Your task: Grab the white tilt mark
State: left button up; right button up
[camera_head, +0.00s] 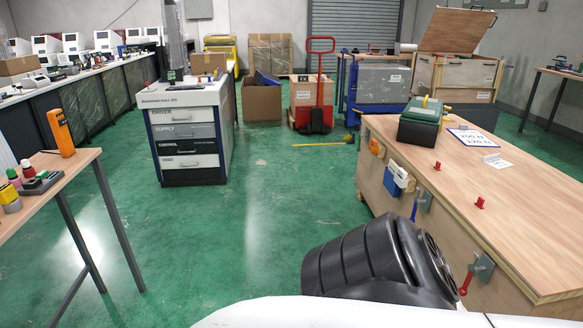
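A white piece with blue parts (398,176) is fixed on the near side of the wooden crate (525,225) at right; it may be the white tilt mark, but I cannot tell for sure. An orange piece (376,147) sits on the same side, further back. A small white card (497,162) lies on the crate's lid, near a blue-edged printed sheet (472,138). Neither gripper's fingers show. A black ribbed part and a white curved part of mine fill the bottom right and hide part of the crate's lower side.
A green and black case (420,121) and red pegs (480,203) are on the crate lid. Metal latches (482,268) stick out from its side. A drawer cabinet (187,135) stands at centre left, a workbench (60,185) at left. The green floor between is clear.

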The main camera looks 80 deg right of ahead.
aim_at(402, 172)
jog(key=z, duration=2.95)
jog(key=k, duration=0.5)
jog(key=u, duration=0.95)
jog(key=i, duration=2.15)
jog(key=z, duration=0.2)
jog(key=i, duration=2.35)
jog(key=z, duration=1.55)
jog(key=i, duration=1.15)
jog(key=z, duration=1.6)
jog(key=i, duration=0.4)
jog(key=z, duration=0.15)
